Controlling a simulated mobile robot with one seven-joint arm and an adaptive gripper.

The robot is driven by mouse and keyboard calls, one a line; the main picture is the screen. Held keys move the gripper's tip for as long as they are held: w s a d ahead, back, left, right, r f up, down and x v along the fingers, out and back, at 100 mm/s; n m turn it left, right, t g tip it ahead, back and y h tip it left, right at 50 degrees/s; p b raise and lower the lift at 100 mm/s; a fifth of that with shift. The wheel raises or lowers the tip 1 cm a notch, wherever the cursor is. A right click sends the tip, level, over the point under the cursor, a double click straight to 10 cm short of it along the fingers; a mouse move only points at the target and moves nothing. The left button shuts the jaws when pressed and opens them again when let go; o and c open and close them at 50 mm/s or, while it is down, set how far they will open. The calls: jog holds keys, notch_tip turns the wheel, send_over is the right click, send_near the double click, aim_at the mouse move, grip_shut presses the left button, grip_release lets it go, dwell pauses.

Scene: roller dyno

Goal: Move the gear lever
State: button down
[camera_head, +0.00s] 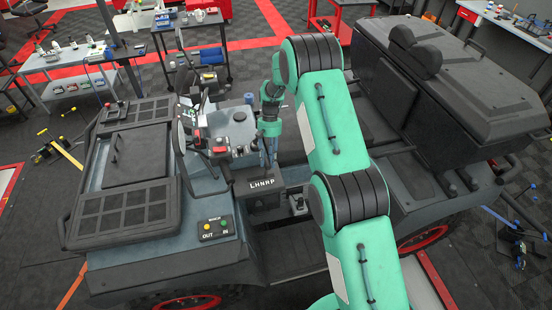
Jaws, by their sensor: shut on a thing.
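My gripper (265,141) reaches down from the end of my green arm to the vehicle's dark control console. It is shut at the gear lever, just above and behind the panel (262,183) marked with the gear letters "LHNRP". The lever is mostly hidden by the fingers and too small to make out clearly. I cannot tell which letter it stands at.
A grey dash with red and black controls (221,147) is left of my gripper. A switch box (215,228) marked "OUT" and "IN" sits on the near bodywork. The vented hood (123,211) lies left. My arm covers the seat area's middle.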

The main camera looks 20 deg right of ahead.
jog(key=a, duration=0.3)
jog(key=shift+a+r, duration=0.25)
jog(key=c, duration=1.3)
grip_release()
jog(key=shift+o, duration=0.2)
jog(key=v, duration=1.2)
jog(key=shift+a, duration=0.1)
